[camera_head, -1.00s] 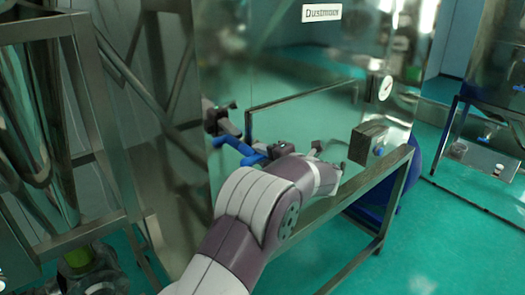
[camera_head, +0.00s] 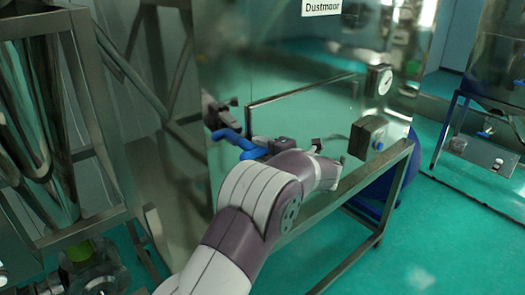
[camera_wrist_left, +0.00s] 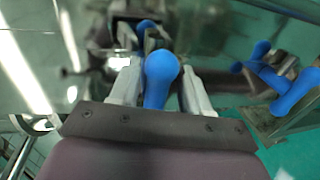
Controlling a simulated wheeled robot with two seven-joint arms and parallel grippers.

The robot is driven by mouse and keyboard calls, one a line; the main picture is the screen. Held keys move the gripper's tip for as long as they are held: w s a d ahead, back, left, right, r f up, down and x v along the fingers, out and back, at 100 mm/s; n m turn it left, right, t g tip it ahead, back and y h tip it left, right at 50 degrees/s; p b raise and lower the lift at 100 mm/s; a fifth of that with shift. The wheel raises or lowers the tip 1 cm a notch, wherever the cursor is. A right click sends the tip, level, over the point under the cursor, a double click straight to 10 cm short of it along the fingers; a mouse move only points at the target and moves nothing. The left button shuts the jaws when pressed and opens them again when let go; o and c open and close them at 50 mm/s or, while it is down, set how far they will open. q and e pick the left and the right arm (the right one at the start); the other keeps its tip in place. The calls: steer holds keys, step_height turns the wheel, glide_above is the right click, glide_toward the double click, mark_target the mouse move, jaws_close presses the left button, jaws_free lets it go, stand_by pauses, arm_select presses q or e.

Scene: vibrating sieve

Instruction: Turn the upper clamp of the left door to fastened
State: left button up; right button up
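The left door (camera_head: 310,110) of the steel machine has clamps with blue handles at its left edge. My left arm comes in from below, and its wrist hides part of the clamps in the head view. A blue clamp handle (camera_head: 228,136) shows just beyond the wrist. In the left wrist view, the fingers of my left gripper (camera_wrist_left: 161,88) stand close on both sides of a blue knob (camera_wrist_left: 161,72), seemingly gripping it. Their contact faces are hidden. Another blue clamp handle (camera_wrist_left: 280,80) is apart, to the right. My right gripper is out of view.
A metal frame (camera_head: 375,205) runs beneath the machine. Another steel frame (camera_head: 95,130) stands at the left. The green floor (camera_head: 440,225) is clear at lower right.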

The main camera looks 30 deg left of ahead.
arm_select(q)
steer(key=shift+d+b, duration=0.25)
steer(key=shift+b, duration=0.05)
steer(key=b+v, duration=0.5)
steer(key=v, duration=0.7)
steer(key=shift+b, duration=0.4)
steer(key=shift+s+r, duration=0.1)
steer(key=shift+r, duration=0.05)
